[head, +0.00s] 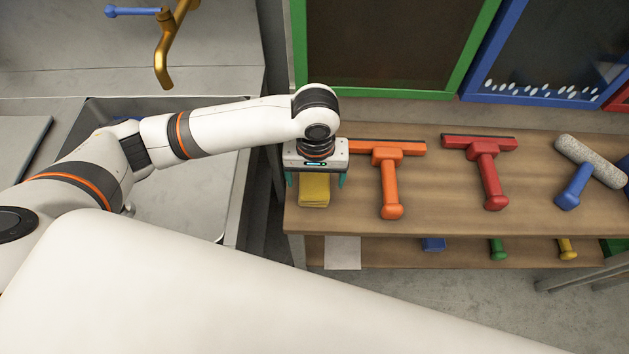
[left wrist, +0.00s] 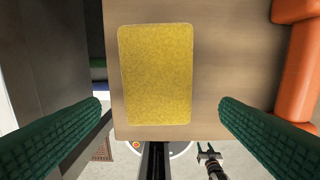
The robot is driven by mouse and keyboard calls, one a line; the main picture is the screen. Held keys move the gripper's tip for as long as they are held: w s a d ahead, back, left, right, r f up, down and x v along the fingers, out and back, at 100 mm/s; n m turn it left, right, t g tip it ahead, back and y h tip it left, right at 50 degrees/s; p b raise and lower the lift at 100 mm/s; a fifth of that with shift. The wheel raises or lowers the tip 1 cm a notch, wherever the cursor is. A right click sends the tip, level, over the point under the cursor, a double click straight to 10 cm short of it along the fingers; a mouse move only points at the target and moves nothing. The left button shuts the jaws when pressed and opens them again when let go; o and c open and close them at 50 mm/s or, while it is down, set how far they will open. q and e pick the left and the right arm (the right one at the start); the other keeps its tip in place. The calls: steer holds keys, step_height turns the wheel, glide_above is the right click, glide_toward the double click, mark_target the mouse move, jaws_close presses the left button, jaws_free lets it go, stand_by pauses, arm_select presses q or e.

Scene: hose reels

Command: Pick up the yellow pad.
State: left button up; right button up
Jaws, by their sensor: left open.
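The yellow pad (head: 314,190) lies flat at the left end of the wooden shelf top, near its front edge. In the left wrist view the yellow pad (left wrist: 157,75) is a rounded rectangle with a speckled surface, seen from above. My left gripper (head: 316,182) is open over the pad, with one green finger on each side.
An orange squeegee (head: 389,180) lies close to the right of the pad. A red squeegee (head: 490,175) and a grey roller with a blue handle (head: 590,163) lie farther right. A sink (head: 190,200) is at the left. A lower shelf (head: 400,250) holds several more tools.

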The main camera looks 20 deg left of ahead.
mark_target(314, 186)
arm_select(q)
steer(key=f, duration=0.4)
steer(key=shift+a+f, duration=0.2)
steer(key=shift+f, duration=0.55)
steer(key=shift+w, duration=0.1)
steer(key=c, duration=1.1)
arm_select(e)
steer(key=shift+w+a+r, duration=0.1)
steer(key=shift+w+a, duration=0.05)
steer(key=shift+w, duration=0.5)
